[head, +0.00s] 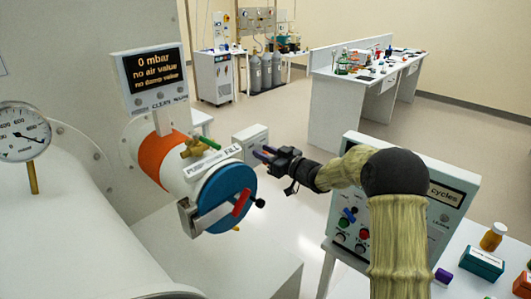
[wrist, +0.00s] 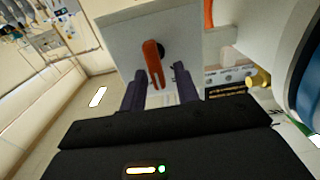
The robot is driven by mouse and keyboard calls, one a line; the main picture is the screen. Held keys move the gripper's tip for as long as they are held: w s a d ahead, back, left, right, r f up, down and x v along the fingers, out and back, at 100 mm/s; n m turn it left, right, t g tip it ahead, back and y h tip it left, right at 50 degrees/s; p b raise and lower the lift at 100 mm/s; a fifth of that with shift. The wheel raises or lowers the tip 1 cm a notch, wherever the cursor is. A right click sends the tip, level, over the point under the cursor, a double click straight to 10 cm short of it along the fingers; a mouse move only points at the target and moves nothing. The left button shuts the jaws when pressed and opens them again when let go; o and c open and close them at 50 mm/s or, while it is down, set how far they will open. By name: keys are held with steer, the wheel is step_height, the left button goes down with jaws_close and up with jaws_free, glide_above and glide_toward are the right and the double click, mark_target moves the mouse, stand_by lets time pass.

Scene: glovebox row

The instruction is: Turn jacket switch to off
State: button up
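The jacket switch is a light grey box (wrist: 120,45) with an orange-red lever (wrist: 155,62) on its face, seen in the wrist view. The lever hangs downward with a slight tilt from its dark pivot. The same box (head: 250,136) shows in the head view beside the white cylinder, its lever mostly hidden by my fingers. My gripper (head: 263,154) is right in front of the box. In the wrist view its two dark fingers (wrist: 160,84) are apart, with the lever's lower end between their tips. I see gaps on both sides; contact is not clear.
Close to the left of my gripper is a white cylinder (head: 180,178) with an orange band and a blue round door (head: 225,195). A brass valve (head: 195,147) with a green handle sits on top. A control panel (head: 345,225) stands below my arm. Open floor lies behind.

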jaws_close()
steer(key=shift+f+n+b, duration=0.1)
steer(key=shift+n+b, duration=0.2)
steer(key=shift+b, duration=0.2)
steer(key=shift+s+a+f+n+b, duration=0.1)
steer(key=shift+s+n+b, duration=0.05)
steer(key=shift+n+b, duration=0.9)
steer(key=shift+s+a+n+b, duration=0.2)
steer(key=shift+n+b, duration=0.6)
steer(key=shift+b, duration=0.4)
steer(key=shift+s+a+f+n+b, duration=0.1)
steer(key=shift+s+n+b, duration=0.05)
steer(key=shift+n+b, duration=0.9)
steer(key=shift+r, duration=0.1)
steer(key=shift+o, duration=0.6)
jaws_free()
